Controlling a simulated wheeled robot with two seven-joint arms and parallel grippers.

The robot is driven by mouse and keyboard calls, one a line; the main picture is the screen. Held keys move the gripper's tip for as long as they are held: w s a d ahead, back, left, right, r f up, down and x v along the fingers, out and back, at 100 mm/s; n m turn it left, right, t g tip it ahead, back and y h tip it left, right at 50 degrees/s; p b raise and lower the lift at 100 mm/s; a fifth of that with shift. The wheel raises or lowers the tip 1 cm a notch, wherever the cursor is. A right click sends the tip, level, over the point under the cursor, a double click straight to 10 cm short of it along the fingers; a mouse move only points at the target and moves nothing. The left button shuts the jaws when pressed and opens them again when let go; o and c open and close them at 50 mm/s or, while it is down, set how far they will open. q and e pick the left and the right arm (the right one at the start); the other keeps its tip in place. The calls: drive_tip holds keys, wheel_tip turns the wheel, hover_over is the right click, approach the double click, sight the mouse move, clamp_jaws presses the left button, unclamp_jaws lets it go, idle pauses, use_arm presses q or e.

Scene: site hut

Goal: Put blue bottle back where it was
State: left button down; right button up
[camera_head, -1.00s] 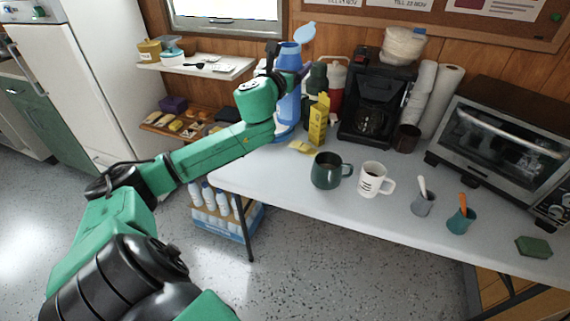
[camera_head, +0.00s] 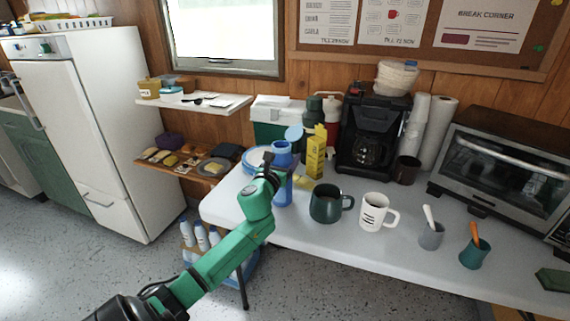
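The blue bottle (camera_head: 284,191) is upright at the left part of the white table (camera_head: 300,232), with its light-blue lid (camera_head: 294,133) swung open. My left gripper (camera_head: 271,168) is at the bottle's upper left side and appears shut around it; the arm hides part of the bottle's left side. The base is at or just above the tabletop; I cannot tell if it touches. My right gripper is not in view.
A yellow carton (camera_head: 316,157) stands close right of the bottle, with a dark green mug (camera_head: 325,204) in front. Blue-rimmed plates (camera_head: 254,160) and a green-and-white cooler (camera_head: 270,121) are behind. A white mug (camera_head: 373,213) stands further right.

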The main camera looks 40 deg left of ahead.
use_arm(q)
drive_tip(key=shift+f, duration=0.2)
unclamp_jaws()
drive_tip(key=shift+r, duration=0.1)
drive_tip(key=shift+s+r, duration=0.1)
drive_tip(key=v, duration=1.2)
